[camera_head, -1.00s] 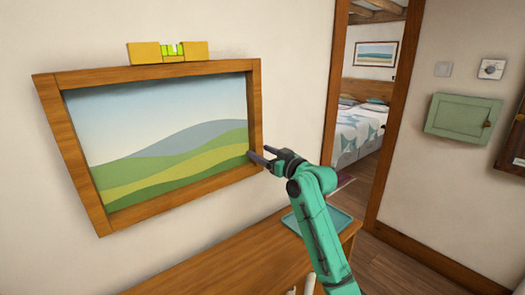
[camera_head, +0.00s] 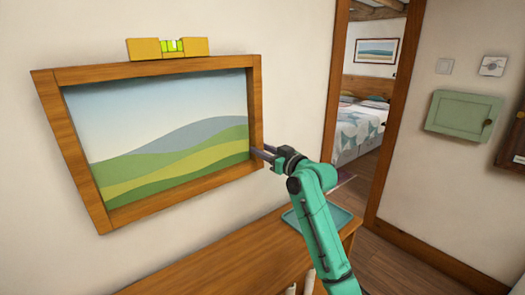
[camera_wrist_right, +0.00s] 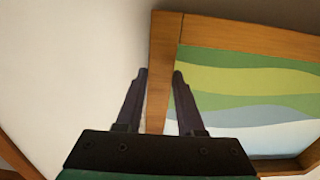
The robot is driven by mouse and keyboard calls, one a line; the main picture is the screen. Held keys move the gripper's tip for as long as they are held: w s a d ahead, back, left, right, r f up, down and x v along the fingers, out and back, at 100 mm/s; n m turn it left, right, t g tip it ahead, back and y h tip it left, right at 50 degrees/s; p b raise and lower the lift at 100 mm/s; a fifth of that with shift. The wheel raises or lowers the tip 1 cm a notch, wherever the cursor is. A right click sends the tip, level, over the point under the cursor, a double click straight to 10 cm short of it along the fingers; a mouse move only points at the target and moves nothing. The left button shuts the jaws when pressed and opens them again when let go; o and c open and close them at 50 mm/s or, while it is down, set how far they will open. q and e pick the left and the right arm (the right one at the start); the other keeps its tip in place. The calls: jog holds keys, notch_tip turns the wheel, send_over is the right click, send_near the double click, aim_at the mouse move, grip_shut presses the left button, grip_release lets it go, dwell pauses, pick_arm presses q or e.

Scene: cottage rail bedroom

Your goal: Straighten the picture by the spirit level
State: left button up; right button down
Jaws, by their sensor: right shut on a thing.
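The picture (camera_head: 160,150) hangs on the wall at the left, a wooden frame around green hills and blue sky. Its top edge climbs toward the right in the head view, seen at an angle, so I cannot tell its true tilt. The yellow spirit level (camera_head: 145,50) rests along the top edge, with a green vial in its middle; its bubble is too small to read. My right gripper (camera_head: 257,153) is shut on the frame's right side bar. In the right wrist view its fingers (camera_wrist_right: 160,74) straddle that bar (camera_wrist_right: 160,50). My left gripper is not in view.
A wooden table (camera_head: 225,262) stands below the picture, with a teal tray (camera_head: 340,222) at its right end. A doorway right of the arm opens onto a bedroom with a bed (camera_head: 358,125). A green wall cabinet (camera_head: 462,115) hangs at the right.

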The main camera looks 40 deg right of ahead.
dwell(0.7)
jog(key=shift+a+f, duration=0.35)
jog(key=shift+a, duration=0.1)
jog(key=c, duration=0.5)
grip_release()
jog(key=s+b, duration=0.7)
jog(key=s, duration=0.7)
jog(key=shift+s+a, duration=0.15)
jog(key=shift+s, duration=0.15)
jog(key=shift+f, duration=0.1)
